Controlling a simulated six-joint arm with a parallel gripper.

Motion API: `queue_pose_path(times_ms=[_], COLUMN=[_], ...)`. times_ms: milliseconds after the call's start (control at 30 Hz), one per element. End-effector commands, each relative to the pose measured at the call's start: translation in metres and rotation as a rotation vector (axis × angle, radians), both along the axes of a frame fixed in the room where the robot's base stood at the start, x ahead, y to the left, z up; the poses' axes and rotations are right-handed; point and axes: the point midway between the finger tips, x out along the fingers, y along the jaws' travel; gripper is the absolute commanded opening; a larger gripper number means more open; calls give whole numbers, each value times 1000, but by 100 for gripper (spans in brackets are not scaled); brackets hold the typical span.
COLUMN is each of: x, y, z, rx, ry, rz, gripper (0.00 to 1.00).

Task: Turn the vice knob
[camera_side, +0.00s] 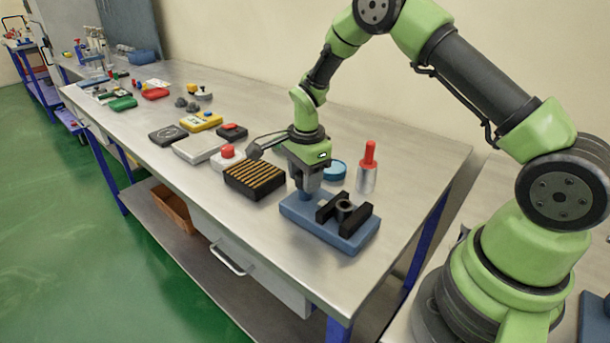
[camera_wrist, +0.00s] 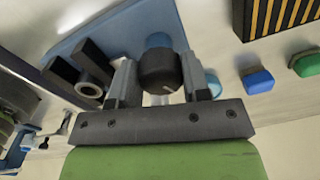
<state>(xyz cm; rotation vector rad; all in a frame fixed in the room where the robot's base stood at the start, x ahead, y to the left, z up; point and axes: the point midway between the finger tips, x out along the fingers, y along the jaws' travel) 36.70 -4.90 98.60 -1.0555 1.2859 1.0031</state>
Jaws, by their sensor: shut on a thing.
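The vice has a blue base (camera_side: 359,243) with two black jaws around a grey ring-shaped piece (camera_side: 345,207). It also shows at the upper left of the wrist view, with the base (camera_wrist: 112,32) and the grey ring (camera_wrist: 88,88). My gripper (camera_side: 307,192) points down at the left end of the base. In the wrist view the dark round knob (camera_wrist: 158,70), with a pale mark on its face, sits between my two fingers (camera_wrist: 158,82), which are closed on its sides. A blue post shows behind the knob. In the side view my gripper hides the knob.
A black block with yellow stripes (camera_side: 254,179) lies just left of the vice. A blue round lid (camera_side: 335,170) and a grey cylinder with a red top (camera_side: 367,178) stand behind it. Several devices line the bench further left. The bench's right end is clear.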

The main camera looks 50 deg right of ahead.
Motion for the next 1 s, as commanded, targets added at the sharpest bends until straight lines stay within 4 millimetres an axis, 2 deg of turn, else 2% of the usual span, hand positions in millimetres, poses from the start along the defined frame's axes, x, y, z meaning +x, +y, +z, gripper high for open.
queue_pose_path(times_ms=[500,1000], x=[1,1], y=[0,0], z=[1,1], rx=[-1,-1], ry=[-1,0], rz=[-425,-576], gripper=[20,20])
